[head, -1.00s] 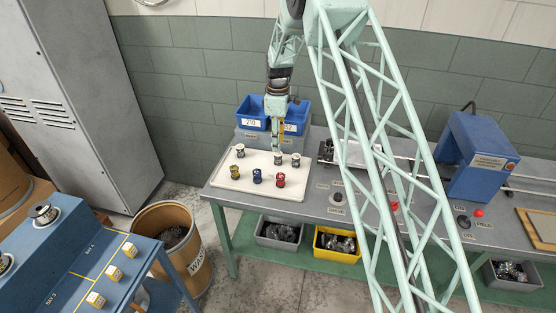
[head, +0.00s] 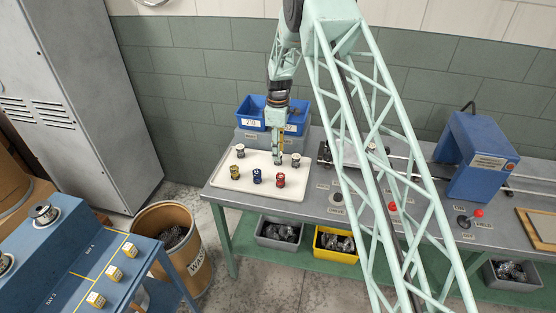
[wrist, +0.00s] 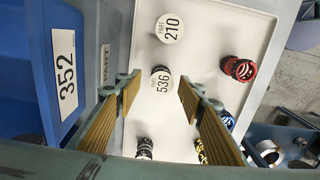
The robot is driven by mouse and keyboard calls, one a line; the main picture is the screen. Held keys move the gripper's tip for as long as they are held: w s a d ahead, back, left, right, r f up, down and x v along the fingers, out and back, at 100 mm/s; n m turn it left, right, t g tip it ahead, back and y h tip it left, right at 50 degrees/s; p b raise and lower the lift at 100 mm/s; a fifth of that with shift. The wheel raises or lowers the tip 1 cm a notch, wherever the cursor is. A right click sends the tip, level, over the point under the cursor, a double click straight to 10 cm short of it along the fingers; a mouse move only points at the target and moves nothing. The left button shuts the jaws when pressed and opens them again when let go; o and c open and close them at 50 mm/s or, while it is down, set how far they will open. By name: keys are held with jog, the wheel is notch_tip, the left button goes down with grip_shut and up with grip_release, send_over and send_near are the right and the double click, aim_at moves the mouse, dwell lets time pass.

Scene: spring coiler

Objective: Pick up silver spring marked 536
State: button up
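The silver spring marked 536 (wrist: 160,80) stands on the white tray (wrist: 140,50) with its round label facing up in the wrist view. My gripper (wrist: 158,84) is open, with one tan-padded finger on each side of that spring, apparently with gaps. Another silver spring (head: 240,151) stands at the row's left.
Yellow (head: 235,172), blue (head: 257,176) and red (head: 281,180) springs form the tray's front row. A blue bin labelled 352 (wrist: 66,70) stands close beside my gripper. The blue press (head: 482,155) is far right on the bench.

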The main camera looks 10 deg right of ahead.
jog(key=shift+s+f, duration=0.1)
jog(key=shift+f, duration=2.05)
jog(key=shift+c, duration=0.3)
jog(key=c, duration=0.9)
jog(key=shift+r, duration=0.15)
jog(key=shift+r, duration=4.85)
